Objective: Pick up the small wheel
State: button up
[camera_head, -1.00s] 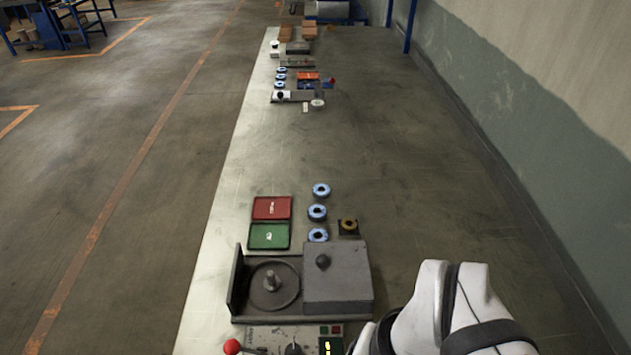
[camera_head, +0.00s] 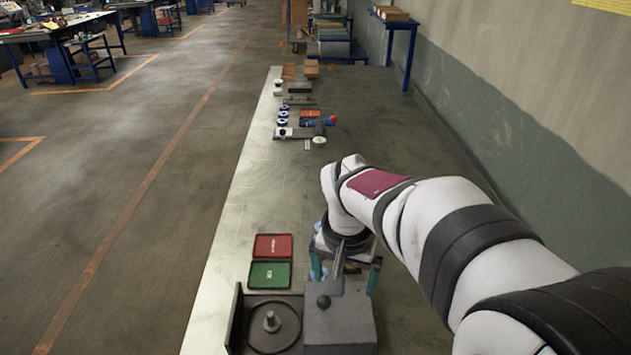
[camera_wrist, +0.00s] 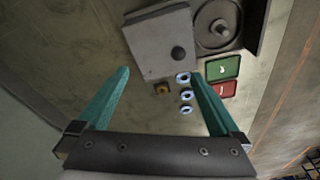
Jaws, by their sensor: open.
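My gripper (camera_wrist: 160,74) has its two teal fingers wide apart, with nothing between them. Ahead of it in the wrist view are three small blue ring-shaped wheels in a row: one near the grey box (camera_wrist: 183,78), a middle one (camera_wrist: 186,95) and an end one (camera_wrist: 186,110). A small yellow-brown wheel (camera_wrist: 162,89) sits on a dark square beside them. All appear between the fingers in the picture, apart from the gripper. I cannot tell which one the task means. In the head view my gripper (camera_head: 345,280) and arm mostly hide them.
A grey box with a knob (camera_head: 340,325) stands beside a round plate with a spindle (camera_head: 272,330). A red tray (camera_head: 273,246) and a green tray (camera_head: 270,274) lie left of my gripper. More parts sit farther up the bench; its middle is clear.

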jog(key=w+a+f+n+t, duration=0.1)
jog(key=w+a+f, duration=0.2)
jog(key=w, duration=0.3)
jog(key=w+a+f, duration=0.2)
jog(key=w+f, duration=0.1)
jog(key=w, duration=0.3)
jog(key=x, duration=1)
jog(key=w+d+x, duration=0.1)
jog(key=x, duration=0.5)
jog(key=shift+r, duration=0.1)
jog(key=shift+a, duration=0.1)
jog(key=c, duration=1.4)
jog(key=shift+r, duration=0.1)
jog(key=shift+c, duration=0.2)
